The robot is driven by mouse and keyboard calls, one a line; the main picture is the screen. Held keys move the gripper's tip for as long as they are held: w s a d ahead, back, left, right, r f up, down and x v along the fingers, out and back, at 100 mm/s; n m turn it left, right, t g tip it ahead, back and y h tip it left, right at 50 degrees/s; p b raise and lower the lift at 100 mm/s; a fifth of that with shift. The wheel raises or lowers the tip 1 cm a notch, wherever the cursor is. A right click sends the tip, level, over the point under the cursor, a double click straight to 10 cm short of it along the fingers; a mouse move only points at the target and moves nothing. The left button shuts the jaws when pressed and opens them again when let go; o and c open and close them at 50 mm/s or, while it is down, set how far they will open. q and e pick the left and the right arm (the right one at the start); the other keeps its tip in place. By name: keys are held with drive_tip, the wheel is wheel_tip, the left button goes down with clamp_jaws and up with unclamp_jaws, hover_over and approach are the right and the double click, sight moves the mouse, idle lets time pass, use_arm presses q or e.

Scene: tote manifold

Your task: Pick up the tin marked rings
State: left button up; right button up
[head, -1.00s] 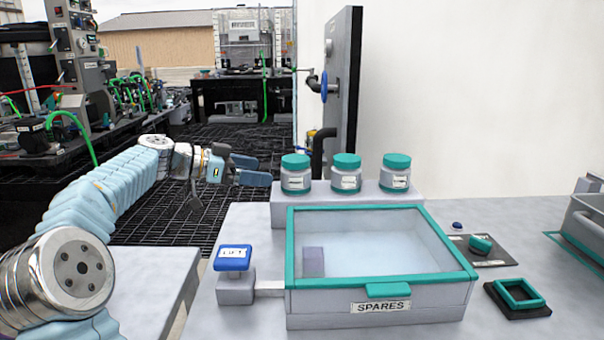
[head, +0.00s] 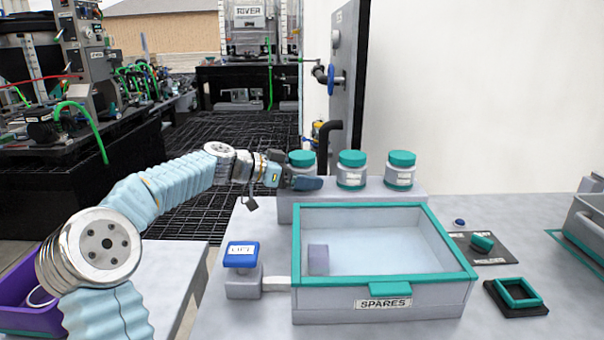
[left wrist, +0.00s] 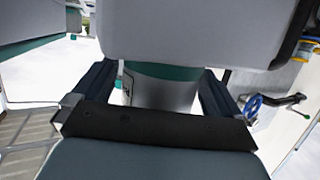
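Three tins with teal lids stand in a row on a grey ledge: the left tin (head: 301,160), the middle tin (head: 351,170) and the right tin (head: 400,170). Their labels are too small to read, so I cannot tell which says rings. My left gripper (head: 295,170) is at the left tin, with one finger in front of it, hiding its lower part. In the left wrist view a pale cylinder with a teal band (left wrist: 160,85) sits between the two fingers of my left gripper (left wrist: 160,95), which look spread around it. My right gripper is not in view.
The grey ledge (head: 415,206) stands behind a teal-rimmed clear-topped box marked SPARES (head: 340,304). A blue-topped LIFT block (head: 242,256) is left of it. To the right are a teal square frame (head: 517,293) and a grey bin (head: 590,222). A purple bin (head: 15,300) is at lower left.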

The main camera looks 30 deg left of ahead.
use_arm(q)
drive_tip(key=c, duration=1)
drive_tip(key=shift+r, duration=0.1)
